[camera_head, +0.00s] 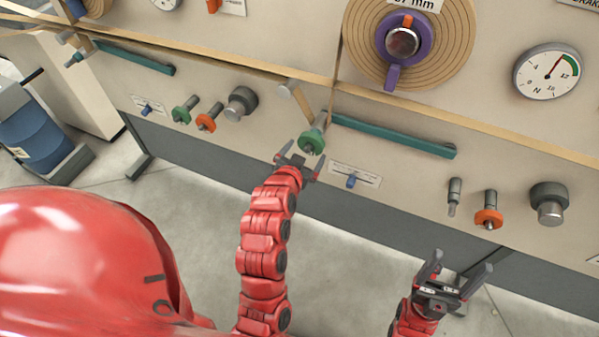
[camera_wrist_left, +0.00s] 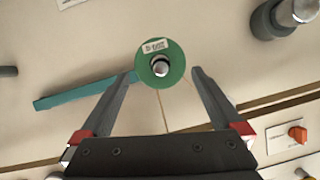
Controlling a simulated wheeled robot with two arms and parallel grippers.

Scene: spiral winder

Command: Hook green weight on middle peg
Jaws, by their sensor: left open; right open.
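A green weight (camera_head: 311,143), a disc with a hole and a white label, sits on a grey peg (camera_head: 320,121) at the middle of the panel. My left gripper (camera_head: 296,164) is open just below and in front of it. In the left wrist view the green weight (camera_wrist_left: 147,68) lies just beyond and between the open fingertips (camera_wrist_left: 163,73), with a metal peg end (camera_wrist_left: 160,68) through its middle. I cannot tell whether the fingers touch it. My right gripper (camera_head: 462,261) is open and empty, low at the right, away from the panel.
Another green weight (camera_head: 180,115) and an orange one (camera_head: 205,123) sit on pegs at the left. On the right are a bare peg (camera_head: 454,196), an orange weight (camera_head: 487,219) and a dark cylinder (camera_head: 549,202). A teal bar (camera_head: 395,136) runs right of the middle peg.

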